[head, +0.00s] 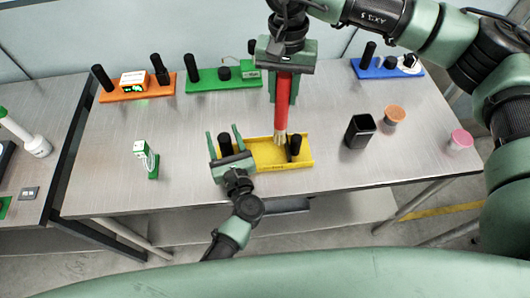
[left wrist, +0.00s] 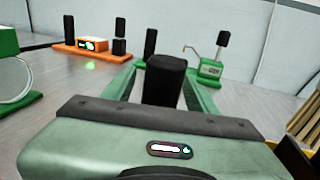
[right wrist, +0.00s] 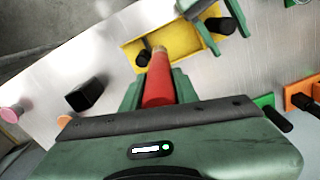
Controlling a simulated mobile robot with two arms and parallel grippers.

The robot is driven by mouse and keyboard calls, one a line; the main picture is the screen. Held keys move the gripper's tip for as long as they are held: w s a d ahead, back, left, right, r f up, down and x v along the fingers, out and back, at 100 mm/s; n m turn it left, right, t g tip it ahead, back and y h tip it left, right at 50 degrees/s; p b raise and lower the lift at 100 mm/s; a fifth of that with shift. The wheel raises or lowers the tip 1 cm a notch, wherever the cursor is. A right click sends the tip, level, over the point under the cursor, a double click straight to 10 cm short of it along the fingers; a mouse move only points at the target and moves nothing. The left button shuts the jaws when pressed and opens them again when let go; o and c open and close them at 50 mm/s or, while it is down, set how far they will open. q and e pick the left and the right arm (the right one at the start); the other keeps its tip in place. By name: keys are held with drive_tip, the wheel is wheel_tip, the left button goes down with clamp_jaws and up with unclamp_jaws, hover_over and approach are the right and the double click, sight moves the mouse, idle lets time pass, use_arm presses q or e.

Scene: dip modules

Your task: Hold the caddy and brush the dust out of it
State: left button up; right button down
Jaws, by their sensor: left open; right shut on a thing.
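The yellow caddy (head: 264,153) is a shallow tray on the table's front middle with a black post near each end. My left gripper (head: 223,133) is open, its fingers on either side of the left post (left wrist: 163,82); I cannot tell if they touch it. My right gripper (head: 283,99) is shut on the red handle of the brush (head: 283,86), which hangs bristles down. The bristle tip is over the caddy's right part, close to the right post (head: 295,146); contact is unclear. The right wrist view also shows the brush (right wrist: 158,80) and caddy (right wrist: 182,46). No dust can be made out.
A black square cup (head: 360,131), an orange-topped item (head: 394,114) and a pink one (head: 460,141) stand right of the caddy. Orange (head: 137,94), green (head: 205,84) and blue (head: 387,73) modules line the back. A small green-and-white device (head: 147,155) stands at left.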

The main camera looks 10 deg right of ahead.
sight(224, 137)
drive_tip(key=shift+r+p, duration=2.65)
use_arm(q)
wheel_tip(224, 137, up, 8)
drive_tip(key=shift+f, duration=0.2)
drive_tip(key=shift+s+d+f, duration=0.1)
drive_tip(key=shift+s+d, duration=0.05)
drive_tip(key=shift+s, duration=0.3)
use_arm(e)
drive_tip(key=shift+f, duration=0.1)
use_arm(q)
drive_tip(key=shift+v, duration=1)
drive_tip(key=b+v, duration=0.1)
drive_tip(key=v, duration=0.5)
use_arm(e)
drive_tip(key=shift+f, duration=0.45)
use_arm(q)
drive_tip(key=shift+s, duration=0.1)
use_arm(e)
drive_tip(key=shift+s+f, duration=0.1)
